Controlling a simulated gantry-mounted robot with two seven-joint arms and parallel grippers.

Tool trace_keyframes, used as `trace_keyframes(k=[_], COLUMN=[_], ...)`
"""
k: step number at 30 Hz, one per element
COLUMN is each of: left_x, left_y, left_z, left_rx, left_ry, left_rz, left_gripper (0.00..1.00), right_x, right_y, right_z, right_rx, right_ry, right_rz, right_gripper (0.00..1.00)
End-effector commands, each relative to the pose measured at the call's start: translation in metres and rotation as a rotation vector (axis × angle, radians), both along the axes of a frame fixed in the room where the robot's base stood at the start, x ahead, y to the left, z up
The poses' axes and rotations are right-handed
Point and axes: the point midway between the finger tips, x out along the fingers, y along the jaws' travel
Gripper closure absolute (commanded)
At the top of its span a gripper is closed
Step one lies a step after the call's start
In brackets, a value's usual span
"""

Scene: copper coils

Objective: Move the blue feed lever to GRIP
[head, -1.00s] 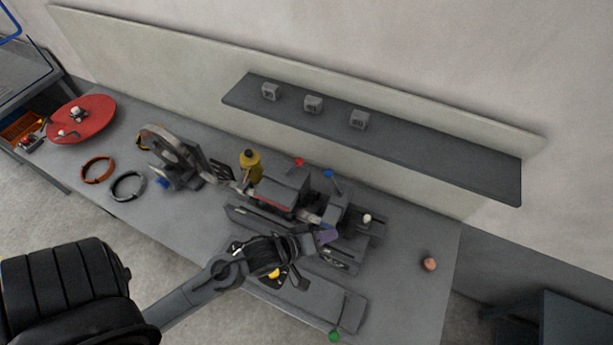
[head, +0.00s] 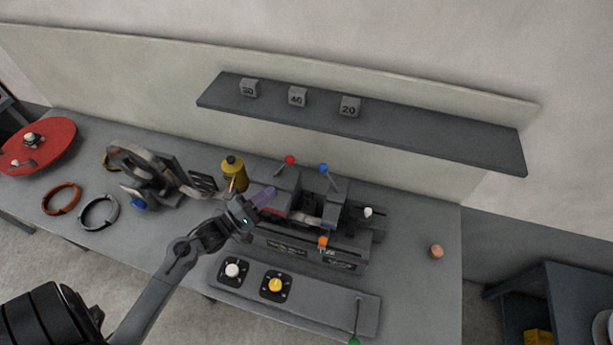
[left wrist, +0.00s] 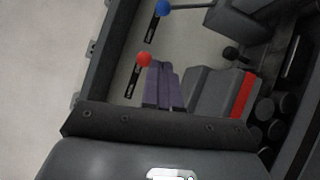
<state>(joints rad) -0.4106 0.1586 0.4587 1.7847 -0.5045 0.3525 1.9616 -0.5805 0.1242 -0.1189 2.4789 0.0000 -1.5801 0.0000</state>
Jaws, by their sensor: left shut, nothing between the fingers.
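The blue feed lever (head: 324,169) stands on the machine, its ball knob up on a thin rod, to the right of the red-knobbed lever (head: 290,160). In the left wrist view the blue knob (left wrist: 163,8) is at the top edge and the red knob (left wrist: 144,59) is below it. My left gripper (head: 264,197) is shut and empty, its purple fingers over the left part of the machine, below and left of both levers. Its purple fingers (left wrist: 163,86) also show in the wrist view, beside the red knob. The GRIP mark is not readable. My right gripper is not seen.
A yellow bottle (head: 234,175) stands just left of the machine. An orange knob (head: 323,242) and white knob (head: 368,212) are on the machine's front and right. A front panel (head: 322,297) has dials and a green-knobbed lever. A shelf (head: 420,133) overhangs behind.

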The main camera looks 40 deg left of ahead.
Motion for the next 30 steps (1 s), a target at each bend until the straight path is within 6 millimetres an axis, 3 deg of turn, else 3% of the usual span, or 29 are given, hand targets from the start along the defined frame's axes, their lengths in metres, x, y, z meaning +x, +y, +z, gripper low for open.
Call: trace_keyframes(k=[8,14,30], left_x=[0.001,0.013,0.103], left_y=[0.000,-0.002,-0.019], left_z=[0.001,0.003,0.015], left_rx=[0.001,0.001,0.000], left_ry=[0.000,0.000,-0.001], left_rz=[0.000,0.000,-0.001], left_gripper=[1.00,1.00,1.00], right_x=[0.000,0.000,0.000], right_y=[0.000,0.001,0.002], right_z=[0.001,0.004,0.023], right_rx=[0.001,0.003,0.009], right_ry=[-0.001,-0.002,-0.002], right_rz=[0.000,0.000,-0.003], right_gripper=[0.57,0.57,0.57])
